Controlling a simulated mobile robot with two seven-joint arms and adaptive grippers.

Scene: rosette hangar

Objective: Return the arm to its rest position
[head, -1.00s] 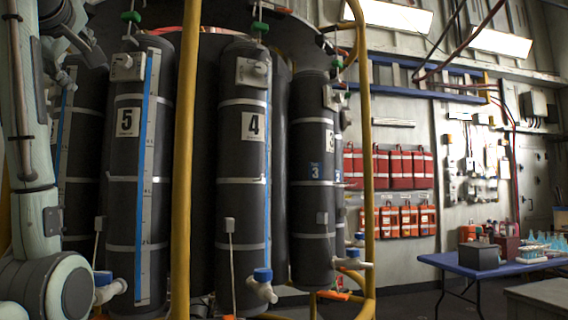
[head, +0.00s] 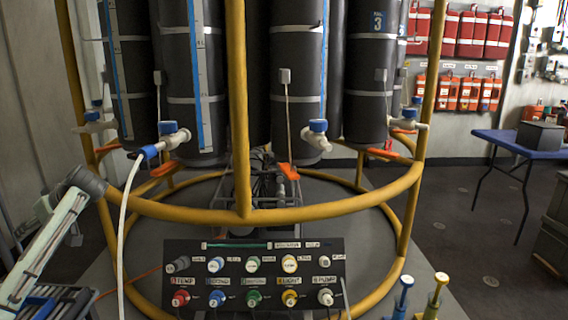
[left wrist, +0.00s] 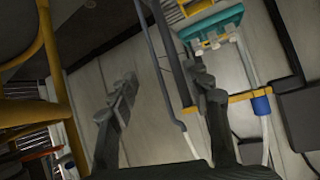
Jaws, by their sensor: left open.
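My left arm (head: 50,240) comes in low at the left of the head view, bent beside the yellow rail frame. In the left wrist view my left gripper (left wrist: 160,100) has its two dark fingers spread wide, with nothing between them but the pale surface behind. In the head view its fingers cannot be made out clearly. My right gripper does not show.
A yellow tubular frame (head: 245,120) surrounds tall dark bottles (head: 296,60) with white taps. A white hose (head: 124,225) hangs from one tap. A labelled connector panel (head: 255,265) stands in front. A blue table (head: 520,142) stands right, with floor between.

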